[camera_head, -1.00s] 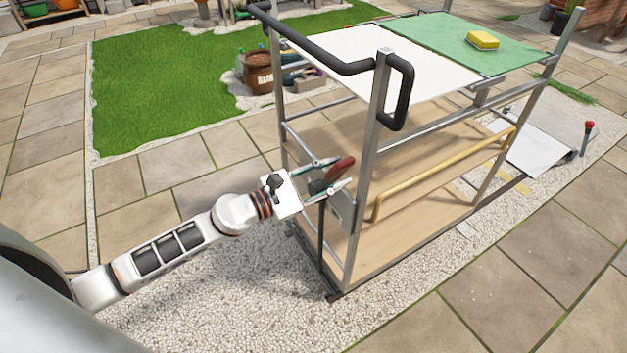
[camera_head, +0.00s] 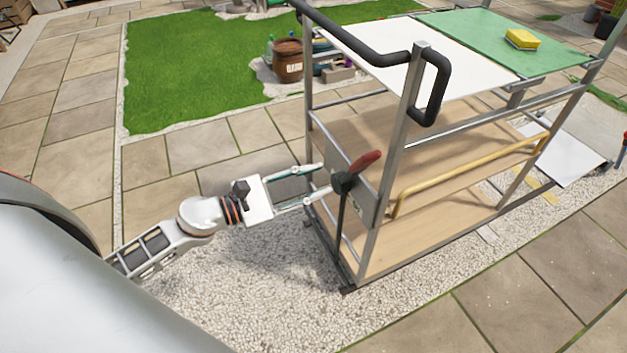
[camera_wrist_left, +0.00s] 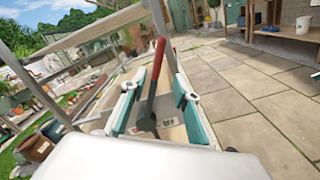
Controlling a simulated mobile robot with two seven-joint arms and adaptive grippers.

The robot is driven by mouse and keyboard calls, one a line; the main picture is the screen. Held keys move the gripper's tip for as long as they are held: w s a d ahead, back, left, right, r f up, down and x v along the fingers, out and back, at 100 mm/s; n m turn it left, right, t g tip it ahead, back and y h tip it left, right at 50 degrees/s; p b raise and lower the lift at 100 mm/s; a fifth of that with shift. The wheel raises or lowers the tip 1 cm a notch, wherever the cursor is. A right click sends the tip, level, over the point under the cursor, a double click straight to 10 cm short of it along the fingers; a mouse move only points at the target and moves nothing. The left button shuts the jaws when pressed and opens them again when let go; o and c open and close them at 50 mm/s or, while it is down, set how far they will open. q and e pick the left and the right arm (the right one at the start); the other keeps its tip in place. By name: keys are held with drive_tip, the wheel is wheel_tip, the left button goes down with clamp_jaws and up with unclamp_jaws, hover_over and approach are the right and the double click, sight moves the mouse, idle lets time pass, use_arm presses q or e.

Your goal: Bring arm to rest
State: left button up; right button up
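My left gripper (camera_head: 322,180) is open beside the near end of the metal-framed cart (camera_head: 382,215). Its two fingers are spread apart and hold nothing. A lever with a red handle (camera_head: 357,172) and a dark shaft stands at the cart's end, just beyond the fingertips in the head view. In the left wrist view the lever's red handle (camera_wrist_left: 159,60) shows in line with the gap between the teal finger pads (camera_wrist_left: 155,108), and its dark shaft runs down between them. Whether the lever touches a finger cannot be told. My right gripper is not in view.
The cart has a black push handle (camera_head: 437,85), a yellow rail (camera_head: 470,172), a white top panel and a green one (camera_head: 470,38) bearing a yellow sponge (camera_head: 522,39). Open gravel (camera_head: 250,290) lies before the cart.

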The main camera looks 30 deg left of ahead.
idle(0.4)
use_arm(q)
drive_tip(key=s+d+f+m+g+y+p, duration=0.1)
drive_tip(key=s+f+m+g+y+p, duration=0.1)
drive_tip(key=s+f+m, duration=0.7)
drive_tip(key=s+d+f+m+g+y+p, duration=0.1)
drive_tip(key=s+f+m+y+p, duration=0.3)
drive_tip(key=s+f+m, duration=0.6)
drive_tip(key=d+m+y, duration=0.1)
drive_tip(key=m+y, duration=0.1)
drive_tip(key=m, duration=0.5)
drive_tip(key=shift+f+g, duration=0.3)
drive_tip(key=shift+g, duration=0.1)
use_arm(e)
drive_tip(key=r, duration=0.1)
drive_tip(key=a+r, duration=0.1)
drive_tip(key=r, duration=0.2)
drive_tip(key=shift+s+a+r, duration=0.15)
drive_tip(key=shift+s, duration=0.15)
use_arm(q)
drive_tip(key=shift+d, duration=0.1)
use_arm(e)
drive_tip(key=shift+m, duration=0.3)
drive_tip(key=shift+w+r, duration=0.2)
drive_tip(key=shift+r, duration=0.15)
